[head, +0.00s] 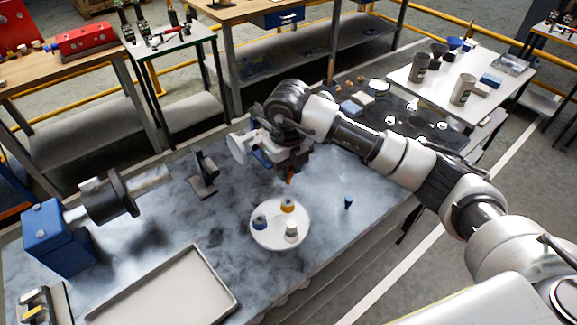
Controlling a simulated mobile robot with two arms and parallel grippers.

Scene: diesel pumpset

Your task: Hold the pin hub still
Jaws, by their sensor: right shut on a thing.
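The dark round hub (106,200) sits at the left of the bench, in line with a blue block-shaped machine (56,236). A lighter grey cylinder (148,179) sticks out from its right side. I take this to be the pin hub; its pins are too small to make out. My right gripper (289,176) points down over the bench, well to the right of the hub and apart from it. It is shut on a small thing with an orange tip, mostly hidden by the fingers. My left gripper is not in view.
A round white dish (280,241) holds small blue, orange and white items. A small blue piece (348,202) stands right of it. A dark bracket (204,175) stands between hub and gripper. An empty shallow tray (165,294) lies in front.

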